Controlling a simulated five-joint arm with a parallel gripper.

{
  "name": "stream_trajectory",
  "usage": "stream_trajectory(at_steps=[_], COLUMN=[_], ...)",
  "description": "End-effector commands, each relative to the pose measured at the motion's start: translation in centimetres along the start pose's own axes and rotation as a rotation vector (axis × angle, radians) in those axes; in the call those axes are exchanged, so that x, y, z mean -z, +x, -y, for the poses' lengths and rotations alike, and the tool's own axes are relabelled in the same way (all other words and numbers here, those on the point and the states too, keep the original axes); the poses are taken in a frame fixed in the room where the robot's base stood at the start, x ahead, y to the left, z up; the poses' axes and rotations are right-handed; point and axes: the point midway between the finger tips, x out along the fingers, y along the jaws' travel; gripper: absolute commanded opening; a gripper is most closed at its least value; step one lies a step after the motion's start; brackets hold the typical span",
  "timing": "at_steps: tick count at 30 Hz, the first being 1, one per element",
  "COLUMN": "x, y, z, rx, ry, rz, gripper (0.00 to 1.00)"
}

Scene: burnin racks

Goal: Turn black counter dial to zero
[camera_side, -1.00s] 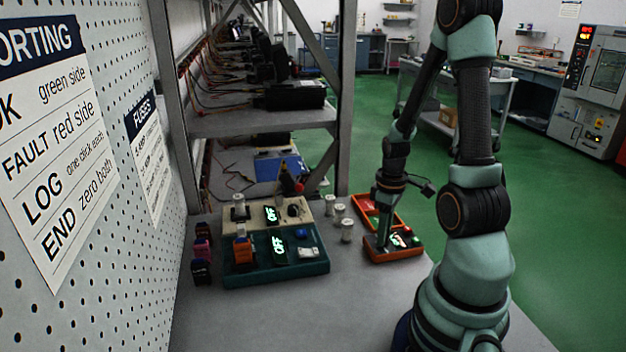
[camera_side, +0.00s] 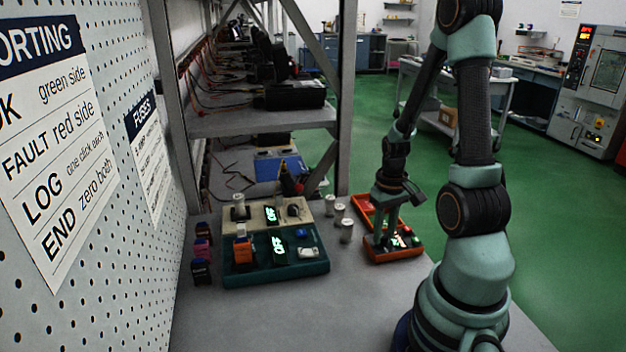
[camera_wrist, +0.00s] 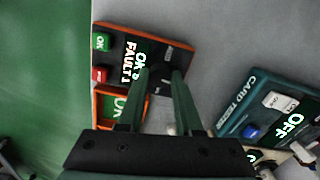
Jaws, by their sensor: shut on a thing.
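The orange-rimmed counter box (camera_side: 395,254) stands at the right of the bench in the side view. In the wrist view the counter box (camera_wrist: 170,40) shows a lit display (camera_wrist: 137,62) with OK and FAULT lines; FAULT seems to read 1, and the OK digit is partly covered by a finger. A green OK button (camera_wrist: 102,41) and a red button (camera_wrist: 99,75) sit at its left. My gripper (camera_wrist: 161,75) is down at the panel, shut on the black counter dial (camera_wrist: 159,83), which is dark and mostly hidden between the fingers.
An orange bin (camera_wrist: 110,92) with an OK label adjoins the counter box. A teal card tester (camera_side: 315,268) and a beige tester (camera_side: 318,205) stand to the left, both displays reading OFF. White cylinders (camera_side: 346,230) stand between. The bench front is clear.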

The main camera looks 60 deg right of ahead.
Motion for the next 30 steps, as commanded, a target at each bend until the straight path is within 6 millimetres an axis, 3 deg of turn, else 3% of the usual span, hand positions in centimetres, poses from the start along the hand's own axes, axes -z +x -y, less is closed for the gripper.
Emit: stream_trajectory(at_steps=[15, 30], x=[0.02, 0.02], y=[-0.06, -0.06], z=[0.0, 0.0], rx=[0.0, 0.0], ry=[0.372, 0.46], rz=[0.0, 0.0], gripper=[0.0, 0.0])
